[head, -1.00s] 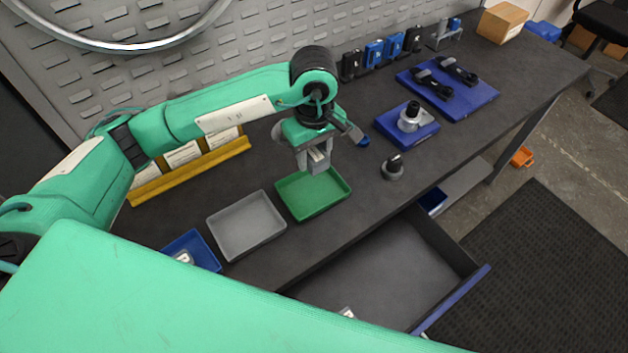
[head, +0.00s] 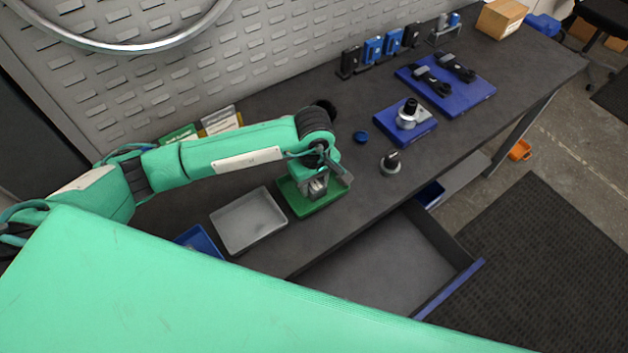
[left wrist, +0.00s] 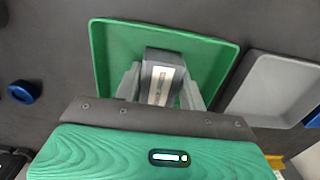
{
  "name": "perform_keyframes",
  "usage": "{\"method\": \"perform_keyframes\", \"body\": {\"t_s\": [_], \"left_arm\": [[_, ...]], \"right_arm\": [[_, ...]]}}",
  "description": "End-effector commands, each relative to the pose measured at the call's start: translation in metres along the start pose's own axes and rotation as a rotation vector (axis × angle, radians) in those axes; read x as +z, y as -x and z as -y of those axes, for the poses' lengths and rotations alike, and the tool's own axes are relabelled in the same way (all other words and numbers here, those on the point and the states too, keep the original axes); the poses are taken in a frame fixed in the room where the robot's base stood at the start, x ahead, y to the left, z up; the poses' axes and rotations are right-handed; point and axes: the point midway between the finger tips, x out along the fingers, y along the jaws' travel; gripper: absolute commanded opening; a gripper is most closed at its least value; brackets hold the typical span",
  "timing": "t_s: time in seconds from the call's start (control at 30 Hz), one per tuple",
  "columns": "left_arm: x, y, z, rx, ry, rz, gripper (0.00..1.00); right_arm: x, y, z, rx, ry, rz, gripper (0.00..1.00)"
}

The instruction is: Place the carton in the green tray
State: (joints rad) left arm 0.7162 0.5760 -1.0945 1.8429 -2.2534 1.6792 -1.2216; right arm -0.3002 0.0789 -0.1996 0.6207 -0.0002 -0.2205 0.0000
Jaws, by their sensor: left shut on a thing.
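The carton (left wrist: 162,78) is a small dark grey box with a pale label, held between the fingers of my left gripper (head: 317,188). The green tray (head: 299,211) is a shallow rectangular tray on the dark bench. The gripper and carton are over the tray, within its outline; the left wrist view shows the green tray (left wrist: 112,50) behind the carton. I cannot tell whether the carton touches the tray floor. The gripper hides part of the tray in the head view. My right gripper is not in view.
A grey tray (head: 247,222) stands left of the green one, with a blue tray (head: 201,240) beyond it. A dark metal part (head: 390,163) and a blue cap (head: 361,137) stand to the right. An open drawer (head: 385,270) juts out below the bench front.

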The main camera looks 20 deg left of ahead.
Motion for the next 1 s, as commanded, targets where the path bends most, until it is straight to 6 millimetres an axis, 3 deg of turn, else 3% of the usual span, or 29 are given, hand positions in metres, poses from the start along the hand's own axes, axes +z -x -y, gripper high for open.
{"method": "perform_keyframes", "body": {"t_s": [0.17,0.2,0.3,0.73,1.0], "left_arm": [[0.0,-0.004,0.0,0.001,0.0,0.0,0.15],[0.0,-0.004,0.0,0.0,0.0,0.0,0.43],[0.0,-0.002,0.0,0.0,0.0,0.0,0.62],[0.0,0.004,-0.001,0.002,0.0,0.0,0.62],[-0.001,0.059,-0.001,0.006,-0.001,-0.004,0.62]], "right_arm": [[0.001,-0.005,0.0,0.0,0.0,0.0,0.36],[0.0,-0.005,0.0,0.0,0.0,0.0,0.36],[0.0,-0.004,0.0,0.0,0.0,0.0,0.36],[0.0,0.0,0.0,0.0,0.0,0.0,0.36],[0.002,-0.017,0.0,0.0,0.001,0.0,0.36]]}}
